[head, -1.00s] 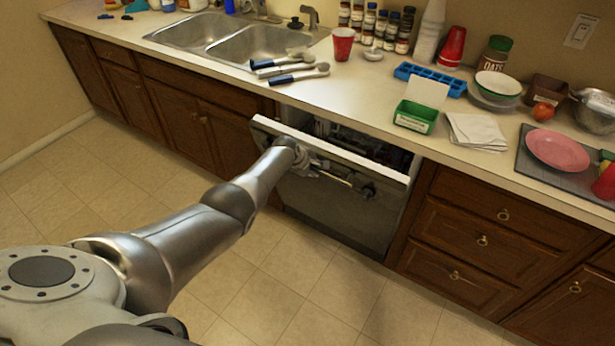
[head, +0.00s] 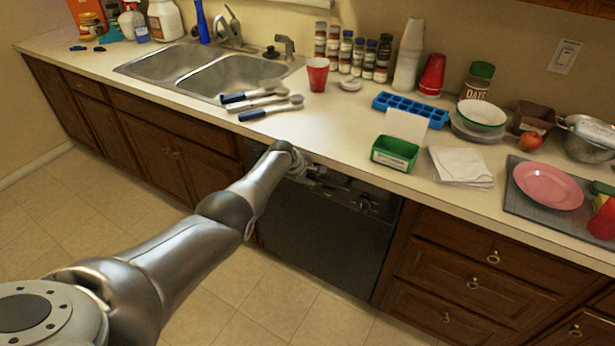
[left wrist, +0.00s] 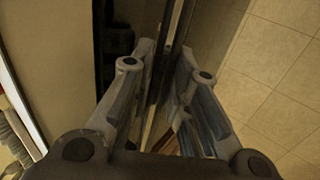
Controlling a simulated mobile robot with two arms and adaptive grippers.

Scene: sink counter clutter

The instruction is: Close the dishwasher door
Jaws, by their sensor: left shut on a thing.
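The dishwasher door (head: 325,245) is a dark panel under the counter in the head view. It stands upright and looks about flush with the cabinets; I cannot tell whether a small gap is left. Its bar handle (head: 358,197) runs along the top of the door. My left gripper (head: 318,176) is at the left part of this handle, below the counter edge. In the left wrist view, the two fingers (left wrist: 165,75) sit on either side of the handle bar, shut on it. The fingertips' contact is partly hidden. My right gripper is not in view.
The counter above holds a green box (head: 394,153), a blue ice tray (head: 410,109), napkins (head: 462,166) and a pink plate (head: 548,186). Drawers (head: 475,283) stand right of the dishwasher. The tiled floor (head: 325,322) in front is clear.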

